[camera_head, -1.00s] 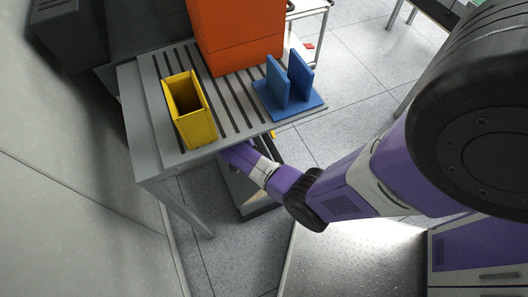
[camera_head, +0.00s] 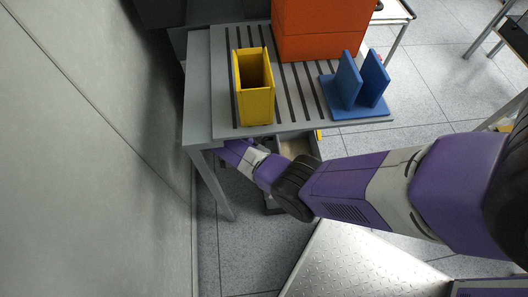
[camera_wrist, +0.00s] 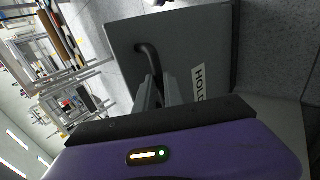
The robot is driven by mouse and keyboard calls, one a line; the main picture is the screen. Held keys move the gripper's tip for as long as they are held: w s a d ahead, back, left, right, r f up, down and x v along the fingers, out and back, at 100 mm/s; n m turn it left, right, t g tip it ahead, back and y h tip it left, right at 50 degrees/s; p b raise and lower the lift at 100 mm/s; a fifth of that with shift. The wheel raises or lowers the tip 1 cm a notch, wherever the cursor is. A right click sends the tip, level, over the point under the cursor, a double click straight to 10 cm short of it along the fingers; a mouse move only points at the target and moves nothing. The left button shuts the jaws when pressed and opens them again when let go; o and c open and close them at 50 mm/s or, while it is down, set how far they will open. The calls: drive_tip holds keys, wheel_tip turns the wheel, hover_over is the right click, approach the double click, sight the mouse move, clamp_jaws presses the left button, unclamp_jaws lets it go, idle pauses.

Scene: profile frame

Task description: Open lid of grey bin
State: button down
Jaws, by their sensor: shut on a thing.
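The grey bin (camera_head: 273,206) stands on the floor under the table edge in the head view, mostly hidden by my arm and the table. A tan-grey patch within its dark rim shows just above my arm. In the wrist view a dark grey lid panel (camera_wrist: 200,35) with a white label, partly reading "HOLD", fills the middle. A black curved handle (camera_wrist: 149,55) stands on it. My gripper (camera_wrist: 160,92) is shut on this handle; the exact contact is partly hidden. In the head view my gripper is hidden under the table.
The slatted grey table (camera_head: 226,100) carries a yellow bin (camera_head: 256,107), a blue stand (camera_head: 360,112) and an orange box (camera_head: 320,45). Its leg (camera_head: 218,190) stands left of my arm. A wall (camera_head: 80,150) closes the left side. Open floor (camera_head: 450,95) lies at right.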

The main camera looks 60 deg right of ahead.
drive_tip(key=shift+s+a+f, duration=0.15)
drive_tip(key=shift+s+f, duration=0.15)
drive_tip(key=shift+f, duration=0.05)
drive_tip(key=c, duration=1.5)
unclamp_jaws()
drive_tip(key=shift+o, duration=0.2)
drive_tip(key=shift+w+r, duration=0.15)
drive_tip(key=shift+r, duration=0.1)
